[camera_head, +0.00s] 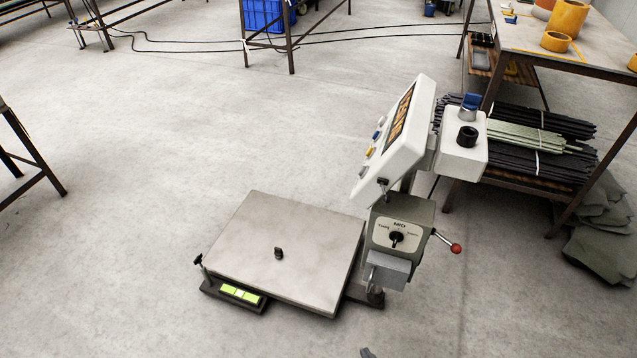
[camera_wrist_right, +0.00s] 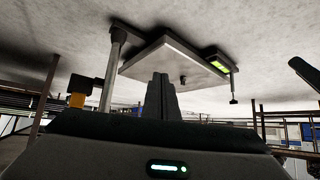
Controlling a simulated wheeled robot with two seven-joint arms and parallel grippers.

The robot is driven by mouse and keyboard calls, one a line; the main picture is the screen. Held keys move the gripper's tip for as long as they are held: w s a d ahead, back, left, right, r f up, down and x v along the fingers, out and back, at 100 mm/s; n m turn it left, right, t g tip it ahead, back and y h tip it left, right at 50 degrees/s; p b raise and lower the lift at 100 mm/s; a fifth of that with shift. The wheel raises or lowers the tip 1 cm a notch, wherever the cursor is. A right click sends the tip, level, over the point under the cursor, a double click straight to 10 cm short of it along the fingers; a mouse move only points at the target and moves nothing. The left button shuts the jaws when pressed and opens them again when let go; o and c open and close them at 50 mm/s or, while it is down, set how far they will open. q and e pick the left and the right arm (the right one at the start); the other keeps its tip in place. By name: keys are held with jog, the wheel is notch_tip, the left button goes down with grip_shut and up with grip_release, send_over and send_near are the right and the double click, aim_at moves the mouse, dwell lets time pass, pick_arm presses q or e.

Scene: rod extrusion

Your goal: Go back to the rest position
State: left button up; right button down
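A platform scale (camera_head: 300,235) stands on the floor in the middle of the head view, with a bare metal plate. A small dark part (camera_head: 279,253) rests on the plate, apart from any gripper. My right gripper (camera_head: 367,352) shows only as a small grey tip at the bottom edge, in front of the scale. In the right wrist view its fingers (camera_wrist_right: 160,97) are together with nothing seen between them. The scale plate (camera_wrist_right: 176,62) and the small part (camera_wrist_right: 183,79) appear beyond them, upside down. My left gripper is not in the head view.
A control box with a display (camera_head: 394,140) rises on a post at the scale's right, with a red-knobbed lever (camera_head: 456,248). A workbench (camera_head: 545,45) with yellow rings stands at the upper right, with bundled rods (camera_head: 530,137) below. The floor left of the scale is clear.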

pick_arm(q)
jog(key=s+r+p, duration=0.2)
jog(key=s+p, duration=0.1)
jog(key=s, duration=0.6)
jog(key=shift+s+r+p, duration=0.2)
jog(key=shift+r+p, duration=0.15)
pick_arm(e)
jog(key=s+d+f+g, duration=0.2)
jog(key=s, duration=0.5)
jog(key=s+d+f+g+h, duration=0.1)
jog(key=s+d+f, duration=0.2)
jog(key=s, duration=0.4)
jog(key=shift+s+d+g, duration=0.2)
jog(key=shift+g, duration=0.2)
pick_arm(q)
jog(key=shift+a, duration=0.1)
